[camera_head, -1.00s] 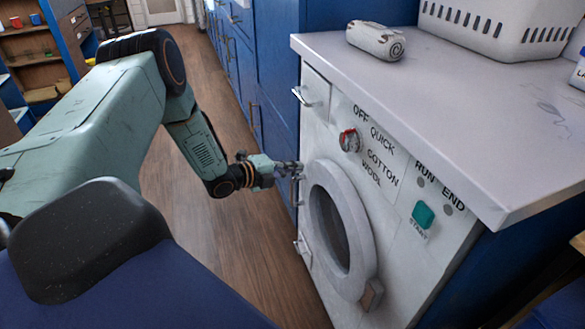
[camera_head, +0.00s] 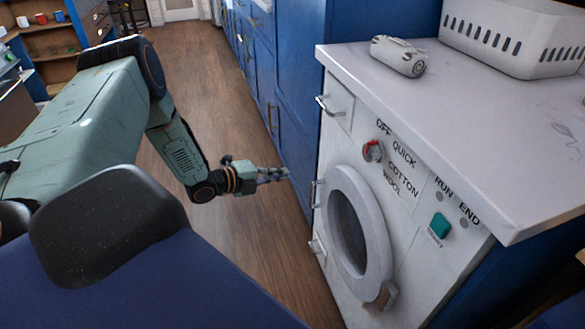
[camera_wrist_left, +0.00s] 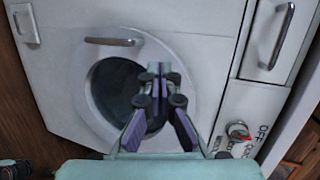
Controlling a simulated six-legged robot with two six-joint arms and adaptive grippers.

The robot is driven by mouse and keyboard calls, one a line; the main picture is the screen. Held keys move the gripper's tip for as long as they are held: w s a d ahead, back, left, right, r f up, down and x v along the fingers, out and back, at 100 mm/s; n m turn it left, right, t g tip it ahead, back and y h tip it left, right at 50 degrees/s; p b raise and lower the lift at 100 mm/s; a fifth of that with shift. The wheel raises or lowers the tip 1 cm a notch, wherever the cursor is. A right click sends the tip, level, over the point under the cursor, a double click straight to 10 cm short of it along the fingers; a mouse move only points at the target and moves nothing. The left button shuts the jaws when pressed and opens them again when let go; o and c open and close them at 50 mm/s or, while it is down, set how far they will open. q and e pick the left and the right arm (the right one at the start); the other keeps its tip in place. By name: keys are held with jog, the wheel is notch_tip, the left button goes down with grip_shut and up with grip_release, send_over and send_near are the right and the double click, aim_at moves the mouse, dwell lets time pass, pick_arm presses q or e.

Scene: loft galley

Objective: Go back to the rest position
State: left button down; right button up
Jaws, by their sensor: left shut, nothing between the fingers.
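My left gripper (camera_head: 284,173) is shut and empty. It is held out over the wooden floor, just left of the washing machine (camera_head: 405,262), apart from its front. In the left wrist view the closed fingers (camera_wrist_left: 159,72) point toward the round door (camera_wrist_left: 100,90) of the machine. The door shows shut in the head view, with a handle (camera_head: 317,193) at its left edge. My right gripper is in neither view.
A white countertop (camera_head: 480,120) over the machine carries a rolled towel (camera_head: 398,56) and a white basket (camera_head: 515,35). Blue cabinets (camera_head: 300,90) stand behind. The wooden floor (camera_head: 215,90) is clear.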

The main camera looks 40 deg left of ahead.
pick_arm(q)
jog(key=shift+s+a+r, duration=0.2)
jog(key=shift+s+a, duration=0.2)
jog(key=shift+s, duration=0.2)
jog(key=s+d+f+n+g+y, duration=0.25)
jog(key=s+d+f+n, duration=0.35)
jog(key=n, duration=0.4)
jog(key=s+d+f+n+g+y, duration=0.1)
jog(key=s+d+f+n+g, duration=0.25)
jog(key=d+n, duration=0.55)
jog(key=s+d+r+n+g, duration=0.1)
jog(key=s+d+g, duration=0.3)
jog(key=s, duration=0.7)
jog(key=s+d+r+n+g+y+p, duration=0.1)
jog(key=s+d+n+g, duration=0.1)
jog(key=s, duration=0.9)
jog(key=d+g, duration=0.1)
jog(key=d, duration=0.1)
jog(key=shift+s+d+g, duration=0.2)
jog(key=shift+d+g, duration=0.1)
jog(key=shift+g, duration=0.1)
